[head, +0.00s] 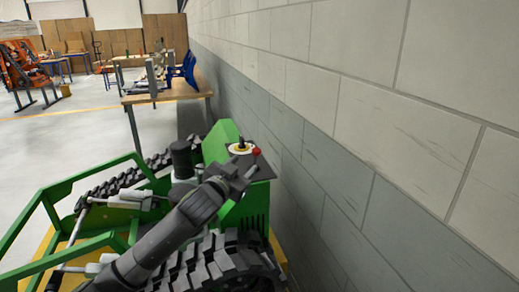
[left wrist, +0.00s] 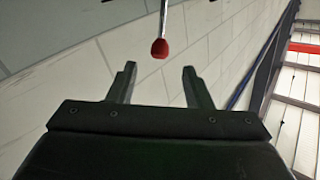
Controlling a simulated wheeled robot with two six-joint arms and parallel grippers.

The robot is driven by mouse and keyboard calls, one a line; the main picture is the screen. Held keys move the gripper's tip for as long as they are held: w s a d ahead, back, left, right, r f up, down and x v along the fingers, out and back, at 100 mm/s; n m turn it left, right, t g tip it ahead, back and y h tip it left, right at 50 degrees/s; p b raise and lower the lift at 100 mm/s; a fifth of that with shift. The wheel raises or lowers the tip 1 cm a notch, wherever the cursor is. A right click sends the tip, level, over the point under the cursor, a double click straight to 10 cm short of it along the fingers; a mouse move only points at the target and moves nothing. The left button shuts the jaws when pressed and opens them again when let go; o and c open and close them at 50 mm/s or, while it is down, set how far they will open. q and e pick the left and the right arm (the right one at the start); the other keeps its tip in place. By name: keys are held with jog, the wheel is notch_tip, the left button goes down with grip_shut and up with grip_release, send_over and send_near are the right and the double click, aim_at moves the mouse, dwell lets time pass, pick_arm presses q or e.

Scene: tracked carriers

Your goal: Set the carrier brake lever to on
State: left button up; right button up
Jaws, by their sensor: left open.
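The brake lever shows as a red knob (head: 256,152) at the top of the green tracked carrier (head: 224,137), beside a dark panel with a yellow and white round part (head: 240,148). In the left wrist view the red knob (left wrist: 160,48) hangs on a thin metal rod, beyond the fingertips and roughly centred between them. My left gripper (head: 252,169) is at the panel, close to the knob. Its two fingers (left wrist: 157,72) are apart with nothing between them. The lever's base is hidden. My right gripper is not in view.
A block wall (head: 340,130) runs close along the right side of the carrier. Black tracks (head: 222,265) and green side rails (head: 60,200) surround the arm. A wooden table (head: 165,95) stands behind. Open floor (head: 50,140) lies to the left.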

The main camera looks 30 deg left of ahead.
aim_at(255, 154)
pick_arm(q)
jog(key=w, duration=0.5)
jog(key=shift+w+a+p, duration=0.35)
jog(key=shift+p, duration=0.05)
jog(key=w, duration=0.3)
jog(key=shift+w+a, duration=0.25)
jog(key=shift+w+p, duration=0.35)
jog(key=shift+w, duration=0.4)
jog(key=shift+w+a, duration=0.15)
jog(key=shift+w, duration=0.2)
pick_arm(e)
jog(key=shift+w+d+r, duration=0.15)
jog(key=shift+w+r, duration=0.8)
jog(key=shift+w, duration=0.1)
pick_arm(q)
grip_shut()
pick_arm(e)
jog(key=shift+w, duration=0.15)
